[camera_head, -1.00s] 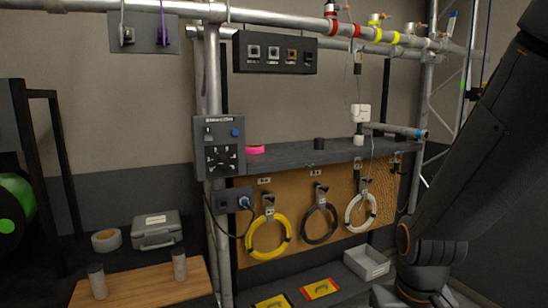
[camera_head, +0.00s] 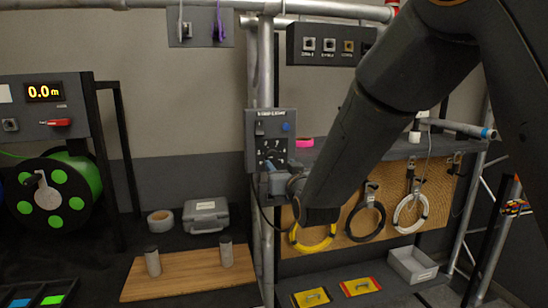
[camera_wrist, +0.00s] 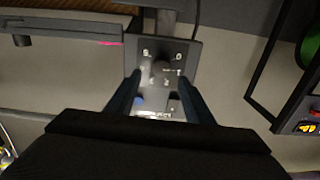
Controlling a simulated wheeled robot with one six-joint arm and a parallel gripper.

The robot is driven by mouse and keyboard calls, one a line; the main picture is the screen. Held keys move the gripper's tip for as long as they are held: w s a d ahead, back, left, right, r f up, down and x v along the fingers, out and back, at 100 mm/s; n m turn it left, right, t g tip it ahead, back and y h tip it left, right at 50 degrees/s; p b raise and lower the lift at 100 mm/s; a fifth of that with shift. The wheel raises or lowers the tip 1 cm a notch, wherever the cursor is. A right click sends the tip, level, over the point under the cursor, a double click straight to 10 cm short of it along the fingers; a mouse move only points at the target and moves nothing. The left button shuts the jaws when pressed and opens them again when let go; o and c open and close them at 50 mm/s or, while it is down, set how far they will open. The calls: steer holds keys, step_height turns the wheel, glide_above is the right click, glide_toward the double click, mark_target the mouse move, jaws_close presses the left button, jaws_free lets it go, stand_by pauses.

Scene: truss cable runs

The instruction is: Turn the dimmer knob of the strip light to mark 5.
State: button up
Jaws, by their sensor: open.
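The dark grey control panel (camera_head: 284,114) is fixed to the upright pole in the head view. It carries a switch (camera_head: 260,128), a blue button (camera_head: 286,127) and a dial with white marks. In the wrist view, where the panel appears upside down, the dark dimmer knob (camera_wrist: 160,69) stands among the marks. The knob's pointing and the mark numbers are too small to read. My gripper (camera_wrist: 158,80) is open, its two fingers on either side of the knob with a gap showing. In the head view my gripper (camera_head: 268,170) covers the panel's lower edge.
A shelf runs right of the panel with a pink tape roll (camera_head: 305,142) close by. Below hang a yellow cable coil (camera_head: 313,246), a black one and a white one. A cable reel (camera_head: 47,198) and a meter reading 0.0 m (camera_head: 45,92) stand left.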

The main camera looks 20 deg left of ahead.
mark_target(274, 157)
steer(key=shift+p+x, duration=1.3)
steer(key=shift+x, duration=2.6)
steer(key=shift+s+a+r, duration=0.1)
steer(key=shift+a+r, duration=0.05)
steer(key=shift+r, duration=0.05)
steer(key=shift+c, duration=0.2)
steer(key=c, duration=1)
